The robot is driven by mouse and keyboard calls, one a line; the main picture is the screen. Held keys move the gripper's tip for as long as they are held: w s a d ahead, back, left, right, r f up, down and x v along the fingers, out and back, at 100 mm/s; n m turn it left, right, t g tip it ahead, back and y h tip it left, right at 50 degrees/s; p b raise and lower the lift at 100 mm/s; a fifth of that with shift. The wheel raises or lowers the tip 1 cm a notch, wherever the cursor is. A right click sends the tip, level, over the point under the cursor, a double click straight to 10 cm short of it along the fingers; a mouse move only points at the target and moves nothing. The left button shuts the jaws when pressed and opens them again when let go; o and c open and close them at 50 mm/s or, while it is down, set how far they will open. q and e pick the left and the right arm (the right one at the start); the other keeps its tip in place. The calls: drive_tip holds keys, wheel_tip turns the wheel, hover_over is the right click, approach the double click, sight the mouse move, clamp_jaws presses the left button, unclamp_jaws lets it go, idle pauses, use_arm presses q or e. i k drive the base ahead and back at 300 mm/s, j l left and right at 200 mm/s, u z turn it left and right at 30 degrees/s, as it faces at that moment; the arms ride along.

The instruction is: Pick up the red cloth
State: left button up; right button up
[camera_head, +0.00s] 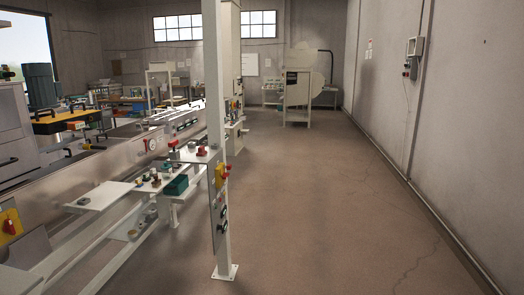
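I cannot make out a red cloth for certain in the head view. Small red items show on the machine at the left: one on the ledge (202,151) beside the white post, and one (191,146) just left of it. They are too small to tell what they are. Neither of my grippers is in view.
A long machine line with a pale side shelf (100,196) fills the left. A white post (218,240) with red and yellow switches stands in front of it. A pale machine (298,85) stands at the back. The brown floor (330,200) is clear up to the right wall.

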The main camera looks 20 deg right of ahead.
sight(201, 152)
drive_tip(key=z, duration=0.3)
drive_tip(key=i+l+u, duration=0.2)
drive_tip(key=i, duration=0.45)
drive_tip(key=i+l+u, duration=0.25)
drive_tip(key=i+l, duration=0.25)
drive_tip(key=i, duration=0.15)
drive_tip(key=i+l+u, duration=0.2)
drive_tip(key=i+l, duration=0.35)
drive_tip(key=i, duration=0.1)
